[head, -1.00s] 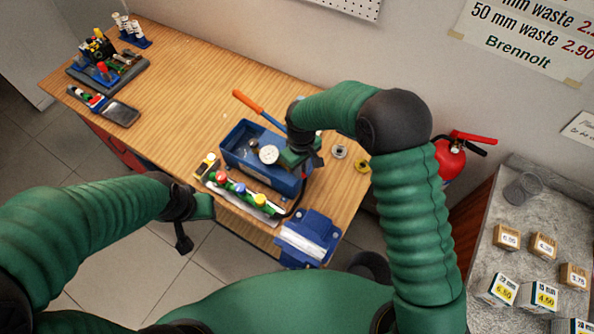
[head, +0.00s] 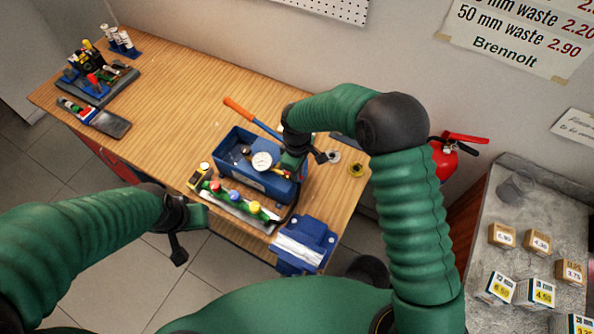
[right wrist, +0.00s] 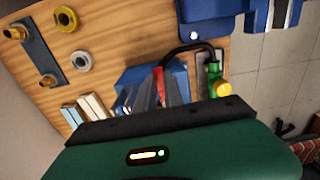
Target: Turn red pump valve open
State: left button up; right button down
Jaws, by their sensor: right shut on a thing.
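The blue pump box (head: 232,143) stands on the wooden bench with a round white gauge (head: 262,161) and an orange-ended lever (head: 238,108). My right gripper (head: 297,165) is at the box's right end. In the right wrist view the red pump valve (right wrist: 159,77) shows as a thin red piece at the fingers of the right gripper (right wrist: 160,92), which is shut on it. The fingers and palm hide most of the valve, and the head view does not show it. My left gripper (head: 185,225) hangs in front of the bench edge, apart from everything; its jaws are unclear.
A manifold with coloured caps (head: 233,196) lies in front of the pump, beside a blue vise (head: 305,243). A black hose runs near the pump's right end. Metal and brass rings (head: 356,169) lie right of it. The bench's middle left is clear.

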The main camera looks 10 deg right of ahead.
jog(key=c, duration=1.6)
grip_release()
jog(key=shift+w+r, duration=0.2)
jog(key=shift+w, duration=0.05)
jog(key=shift+c, duration=0.2)
jog(key=shift+o, duration=1)
jog(key=shift+s+f, duration=0.1)
notch_tip(320, 180, up, 17)
jog(key=b, duration=0.3)
jog(key=shift+f+b, duration=0.15)
jog(key=shift+b, duration=0.15)
jog(key=s+d+f+m+t+b, duration=0.1)
jog(key=s+d+f+m+b, duration=0.3)
jog(key=s+f, duration=0.4)
jog(key=s+d+f+m+t+b, duration=0.1)
jog(key=s+d+f+m+b, duration=0.3)
jog(key=s+d+f+m, duration=0.3)
notch_tip(320, 180, down, 2)
jog(key=s+d, duration=0.2)
jog(key=shift+s+t, duration=0.3)
